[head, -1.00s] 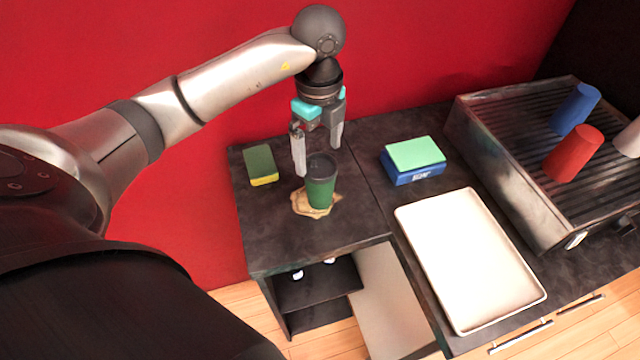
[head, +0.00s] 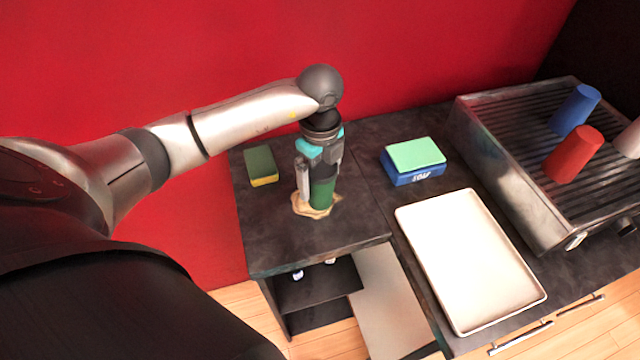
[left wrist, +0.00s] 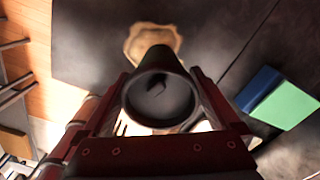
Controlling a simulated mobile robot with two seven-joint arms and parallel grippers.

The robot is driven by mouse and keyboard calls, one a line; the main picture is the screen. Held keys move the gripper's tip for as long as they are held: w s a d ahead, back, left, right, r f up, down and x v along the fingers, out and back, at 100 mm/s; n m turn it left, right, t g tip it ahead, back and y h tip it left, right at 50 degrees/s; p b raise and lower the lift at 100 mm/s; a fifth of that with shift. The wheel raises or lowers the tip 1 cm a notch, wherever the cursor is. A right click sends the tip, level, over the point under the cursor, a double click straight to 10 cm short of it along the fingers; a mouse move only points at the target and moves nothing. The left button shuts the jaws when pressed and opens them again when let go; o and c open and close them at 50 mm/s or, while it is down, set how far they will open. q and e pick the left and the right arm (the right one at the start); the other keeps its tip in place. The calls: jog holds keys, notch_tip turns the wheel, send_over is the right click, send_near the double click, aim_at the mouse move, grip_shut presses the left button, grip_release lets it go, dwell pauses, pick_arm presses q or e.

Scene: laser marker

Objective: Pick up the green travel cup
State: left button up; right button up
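The green travel cup (head: 323,194) stands upright on a crumpled tan piece (head: 302,209) on the dark counter. My left gripper (head: 316,188) points down over the cup, with its fingers on either side of the body. In the left wrist view the cup (left wrist: 160,98) shows its round dark top between the two fingers, with what look like narrow gaps beside them. The fingers appear open around the cup. In the head view the gripper hides the cup's top and its far finger. My right gripper is not in view.
A green-and-yellow sponge (head: 261,166) lies left of the cup. A blue box with a green top (head: 414,158) is to the right. A white tray (head: 467,262) lies nearer, and a metal machine (head: 500,170) holds red (head: 573,154) and blue (head: 575,110) cups.

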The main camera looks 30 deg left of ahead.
pick_arm(q)
jog(key=c, duration=0.5)
jog(key=shift+r, duration=0.1)
